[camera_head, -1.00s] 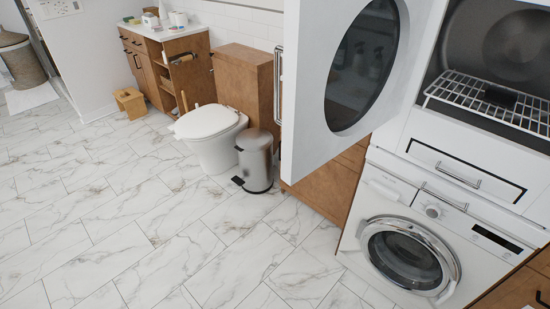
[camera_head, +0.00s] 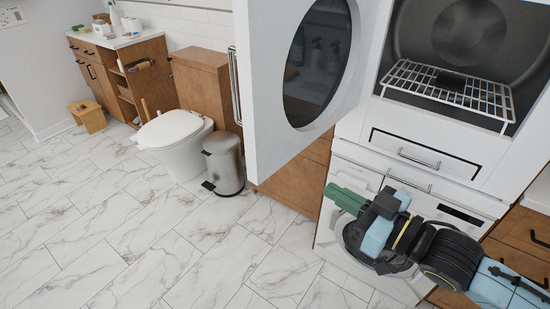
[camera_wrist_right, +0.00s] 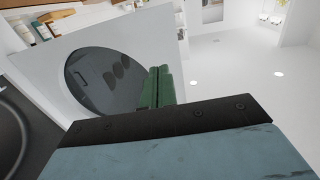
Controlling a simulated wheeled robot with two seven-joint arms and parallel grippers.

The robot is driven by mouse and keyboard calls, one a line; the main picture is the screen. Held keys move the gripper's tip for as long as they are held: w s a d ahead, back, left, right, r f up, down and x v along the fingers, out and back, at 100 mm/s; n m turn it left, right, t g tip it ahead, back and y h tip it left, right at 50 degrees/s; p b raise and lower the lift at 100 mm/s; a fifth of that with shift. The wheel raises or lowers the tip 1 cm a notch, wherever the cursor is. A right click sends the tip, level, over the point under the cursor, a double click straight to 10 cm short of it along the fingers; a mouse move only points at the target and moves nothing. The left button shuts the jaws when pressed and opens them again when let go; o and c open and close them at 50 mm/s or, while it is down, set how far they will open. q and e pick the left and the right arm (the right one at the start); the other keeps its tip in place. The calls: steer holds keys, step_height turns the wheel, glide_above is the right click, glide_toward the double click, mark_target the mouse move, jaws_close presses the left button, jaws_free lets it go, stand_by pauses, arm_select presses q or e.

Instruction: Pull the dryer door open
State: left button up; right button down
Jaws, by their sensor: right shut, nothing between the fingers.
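The dryer door (camera_head: 272,75), white with a dark oval window (camera_head: 318,62), stands swung wide open in the head view. A long metal handle (camera_head: 235,88) is on its outer edge. The dryer's drum opening (camera_head: 462,45) shows a wire rack (camera_head: 450,88) inside. My right gripper (camera_head: 347,199), with green fingers, is shut and empty, below and right of the door, in front of the washer. In the right wrist view its green fingers (camera_wrist_right: 158,86) overlap the open door (camera_wrist_right: 100,60), which is behind them; no contact can be made out. My left gripper is not in view.
A washer (camera_head: 365,170) is under the dryer, partly hidden by my right arm. A steel bin (camera_head: 224,165) and a toilet (camera_head: 175,140) stand left of the door. The marble-tiled floor (camera_head: 130,235) is clear at the front left.

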steer(key=s+r, duration=0.1)
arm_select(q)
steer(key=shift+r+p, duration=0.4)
arm_select(e)
glide_toward(262, 153)
steer(key=shift+y, duration=0.3)
steer(key=x, duration=0.7)
steer(key=shift+w+d+f, duration=0.1)
steer(key=shift+d+f, duration=0.05)
steer(key=shift+d, duration=0.05)
